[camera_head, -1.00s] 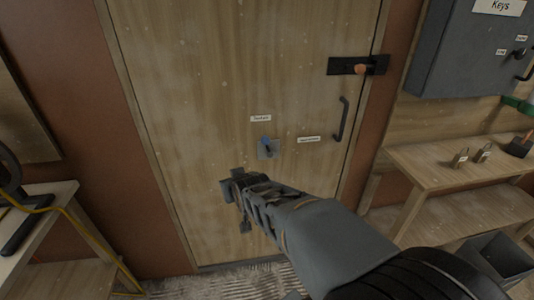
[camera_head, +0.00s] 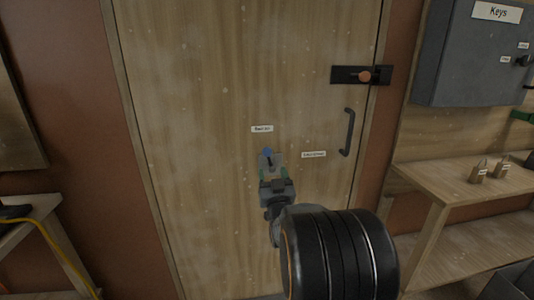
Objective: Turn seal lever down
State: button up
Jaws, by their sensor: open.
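The seal lever (camera_head: 267,153) is a small blue-tipped lever on a grey plate (camera_head: 277,158) in the middle of the wooden door (camera_head: 215,100). A small white label (camera_head: 262,129) sits just above it. The lever's blue end points up. My gripper (camera_head: 271,172) is open at the lower part of the plate, just below the blue end. It hides the lower part of the plate, and I cannot tell whether the fingers touch the lever.
A black latch with an orange knob (camera_head: 364,76) and a black handle (camera_head: 348,132) are on the door's right side. A grey key cabinet (camera_head: 455,50) hangs at the right, above a wooden shelf (camera_head: 440,182) with padlocks (camera_head: 478,171). A bench with a yellow cable (camera_head: 52,248) stands at left.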

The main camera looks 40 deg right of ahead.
aim_at(268, 153)
jog(key=x, duration=1)
jog(key=shift+f+p, duration=0.15)
jog(key=shift+p, duration=0.2)
jog(key=shift+c, duration=0.3)
grip_shut()
